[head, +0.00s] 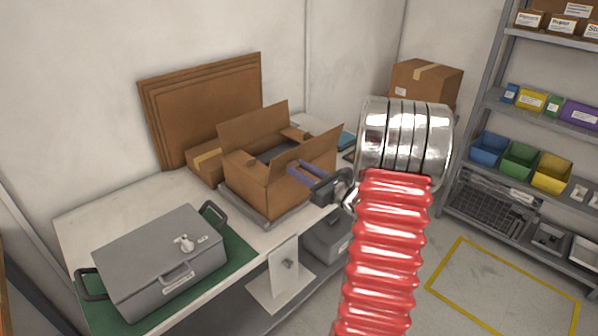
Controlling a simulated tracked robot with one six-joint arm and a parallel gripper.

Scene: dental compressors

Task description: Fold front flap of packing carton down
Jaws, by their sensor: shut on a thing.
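The open packing carton (248,190) stands on the white workbench, on a thin grey plate. Its front flap (322,146) stands up along the side nearest my arm. The opposite long flap (252,132) is also raised, and short end flaps show at both ends. Something dark lies inside the carton, mostly hidden. My gripper (302,171), with purple fingers, is at the front flap and shut on it. The grip's contact is small and partly hidden in this view.
A grey metal case (160,262) with black handles sits on a green mat at the front left. Flat cardboard sheets (205,108) lean on the wall behind the carton. Shelving (490,130) with bins stands at the right. The floor inside the yellow outline (500,290) looks clear.

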